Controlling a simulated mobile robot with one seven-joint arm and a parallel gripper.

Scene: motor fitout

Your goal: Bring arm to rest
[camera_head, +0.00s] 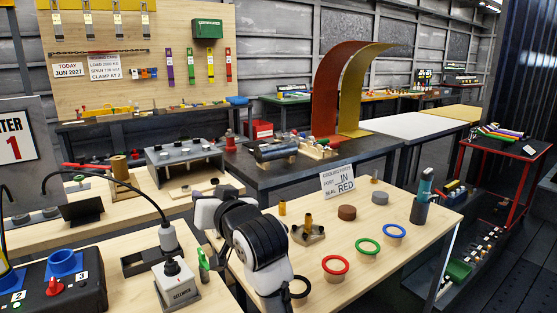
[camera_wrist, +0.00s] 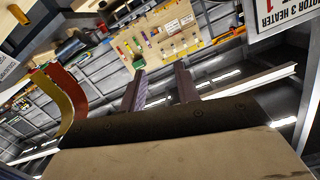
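My arm (camera_head: 258,245), with black and white links, rises at the front of the light wood table in the head view and bends toward the left. I cannot make out the fingers there. In the wrist view my gripper (camera_wrist: 160,70) shows two dark fingers standing apart with nothing between them. The wrist view is tilted, with the pegboard wall (camera_wrist: 170,35) and the ceiling structure beyond the fingers. No object touches the fingers.
Near my arm the wood table (camera_head: 305,260) holds a red ring (camera_head: 335,264), a green ring (camera_head: 368,245), a blue ring (camera_head: 394,231), a brass-fitted bracket (camera_head: 308,232) and a dark holder (camera_head: 422,210). A grey device (camera_head: 176,285) and a lamp-like tool (camera_head: 170,240) stand to the left.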

